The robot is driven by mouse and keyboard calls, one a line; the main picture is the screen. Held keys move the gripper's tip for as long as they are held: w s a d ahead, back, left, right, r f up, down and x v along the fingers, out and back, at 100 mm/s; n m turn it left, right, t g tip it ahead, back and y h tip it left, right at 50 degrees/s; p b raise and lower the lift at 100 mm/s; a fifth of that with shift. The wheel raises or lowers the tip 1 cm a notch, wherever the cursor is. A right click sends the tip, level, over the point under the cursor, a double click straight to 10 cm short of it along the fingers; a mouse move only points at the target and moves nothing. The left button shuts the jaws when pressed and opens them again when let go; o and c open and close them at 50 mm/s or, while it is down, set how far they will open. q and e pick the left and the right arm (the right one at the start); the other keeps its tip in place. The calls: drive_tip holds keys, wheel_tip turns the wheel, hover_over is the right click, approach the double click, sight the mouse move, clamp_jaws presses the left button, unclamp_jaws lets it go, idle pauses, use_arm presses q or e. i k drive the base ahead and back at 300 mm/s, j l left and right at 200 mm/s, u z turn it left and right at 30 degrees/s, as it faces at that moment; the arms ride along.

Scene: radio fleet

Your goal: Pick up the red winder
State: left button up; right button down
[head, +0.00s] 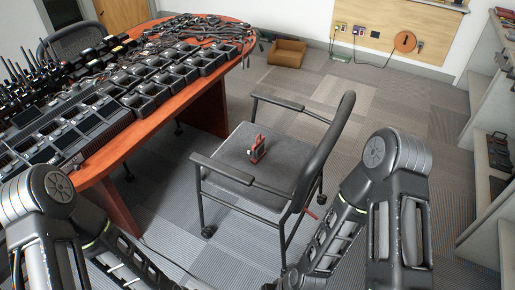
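The red winder (258,148) stands on the grey seat of a black-framed chair (226,152) near the middle of the head view. It looks small and upright, with a grey or metal part on it. Nothing of mine touches it. My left arm shows at the lower left and my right arm at the lower right, both short of the winder. Neither gripper's fingers show.
A reddish wooden table (147,131) on the left is crowded with radios, chargers and cables. A brown box (287,54) lies on the floor by the back wall. Light shelves (483,150) line the right side. Carpet between chair and shelves is clear.

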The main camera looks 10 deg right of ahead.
sight(259, 151)
drive_tip(key=i+l+z, duration=0.2)
drive_tip(key=l+z, duration=0.2)
drive_tip(key=i+l+z, duration=0.2)
drive_tip(key=l+z, duration=0.2)
drive_tip(key=i+l+z, duration=0.75)
drive_tip(key=i+l+u, duration=0.1)
drive_tip(key=i+u, duration=0.4)
drive_tip(key=i+l+u, duration=0.3)
drive_tip(key=i+u, duration=0.2)
drive_tip(key=i+l+u, duration=0.75)
drive_tip(key=l+u, duration=0.25)
drive_tip(key=i+l, duration=0.05)
